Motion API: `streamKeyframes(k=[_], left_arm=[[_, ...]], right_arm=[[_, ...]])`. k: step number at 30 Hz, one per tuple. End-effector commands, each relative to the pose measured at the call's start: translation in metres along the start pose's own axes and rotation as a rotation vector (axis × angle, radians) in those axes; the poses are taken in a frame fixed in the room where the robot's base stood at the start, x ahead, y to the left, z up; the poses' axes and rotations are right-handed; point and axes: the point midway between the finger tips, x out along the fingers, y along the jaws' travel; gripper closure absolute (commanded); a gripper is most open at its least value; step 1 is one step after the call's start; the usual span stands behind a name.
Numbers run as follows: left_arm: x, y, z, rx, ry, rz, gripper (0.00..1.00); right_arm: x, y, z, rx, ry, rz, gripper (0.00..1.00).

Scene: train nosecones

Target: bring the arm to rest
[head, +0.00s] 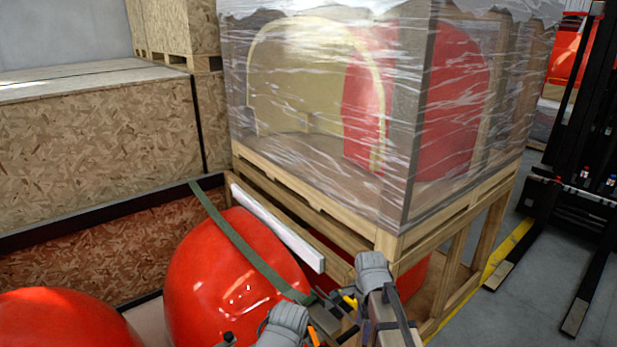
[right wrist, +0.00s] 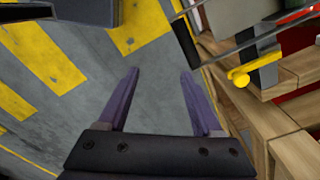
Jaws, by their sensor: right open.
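My right arm (head: 385,310) enters the head view at the bottom centre, in front of the wooden stand's near corner. Its fingers are hard to make out there among dark parts. In the right wrist view, my right gripper (right wrist: 158,74) is open, with two dark purple fingers apart and nothing between them. Grey floor with yellow stripes (right wrist: 45,55) lies beyond them. A grey link of mine (head: 285,325) shows left of the right arm. I cannot make out my left gripper.
A green strap (head: 240,245) crosses a red nosecone (head: 215,290). A wrapped crate (head: 330,110) sits on a wooden stand (head: 440,225). Another red nosecone (head: 60,320) is at lower left. A black forklift (head: 575,205) stands at right, with open floor (head: 520,310) before it.

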Motion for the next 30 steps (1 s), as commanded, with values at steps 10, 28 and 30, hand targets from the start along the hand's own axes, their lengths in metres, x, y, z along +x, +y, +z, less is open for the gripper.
streamKeyframes(k=[10,28,30], left_arm=[[0.013,0.001,0.000,0.000,0.000,0.000,0.50],[0.044,0.004,-0.002,0.001,0.000,0.000,0.50],[0.045,0.004,-0.002,0.001,0.000,0.000,0.50]], right_arm=[[0.013,0.037,0.031,-0.428,0.019,0.015,0.33],[0.043,0.143,0.094,-1.741,0.047,0.100,0.33],[0.044,0.147,0.096,-1.795,0.047,0.105,0.33]])
